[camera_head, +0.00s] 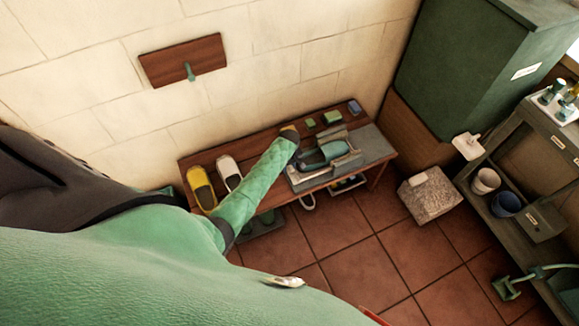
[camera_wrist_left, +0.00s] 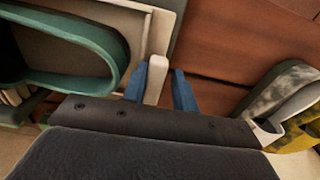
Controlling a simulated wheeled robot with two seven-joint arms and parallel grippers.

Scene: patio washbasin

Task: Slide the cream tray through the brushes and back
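The cream tray (camera_wrist_left: 160,15) lies on the grey board (camera_head: 372,143) on the bench, with a green shoe-shaped piece (camera_head: 325,151) on or over it. In the left wrist view, a cream tab (camera_wrist_left: 157,72) at the tray's end stands between the blue fingertips of my left gripper (camera_wrist_left: 161,85). The fingers are apart; the tab is close to the left finger, with a narrow gap to the right one. In the head view my left arm reaches the bench and its fingertips are hard to see. The brushes cannot be told clearly. My right gripper is out of view.
A yellow shoe (camera_head: 201,187) and a white shoe (camera_head: 229,172) stand on the bench's left part (camera_head: 190,164). Small green blocks (camera_head: 332,117) and a blue one (camera_head: 354,107) lie at the back. A stone block (camera_head: 430,195) stands on the tiled floor right of the bench.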

